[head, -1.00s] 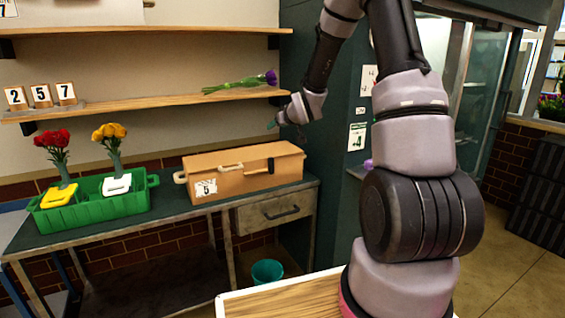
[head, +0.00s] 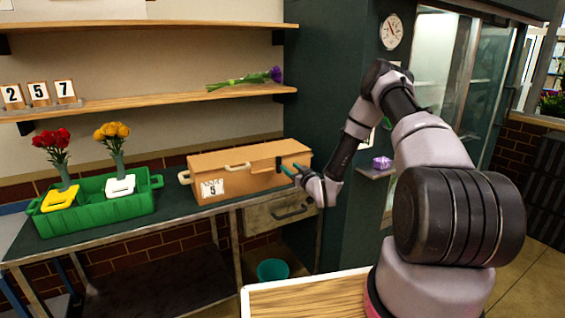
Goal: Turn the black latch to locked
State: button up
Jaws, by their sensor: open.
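A tan box (head: 218,164) with a card marked 5 stands on the dark bench. The black latch (head: 279,164) is a small dark upright piece at the right part of the box's front. My gripper (head: 289,170) has teal fingertips and is open and empty. It is just right of the latch, by the box's front right end. I cannot tell whether the fingertips touch the latch, and they may cover part of it.
A green crate (head: 97,218) with red and yellow flowers stands left of the box. Purple flowers (head: 245,79) lie on the shelf (head: 150,100) above. A drawer (head: 270,214) is below the bench top, and a teal bucket (head: 272,270) stands below.

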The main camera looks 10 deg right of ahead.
aim_at(280, 160)
jog(key=x, duration=0.8)
jog(key=shift+w+a, duration=0.15)
jog(key=shift+w, duration=0.1)
grip_shut()
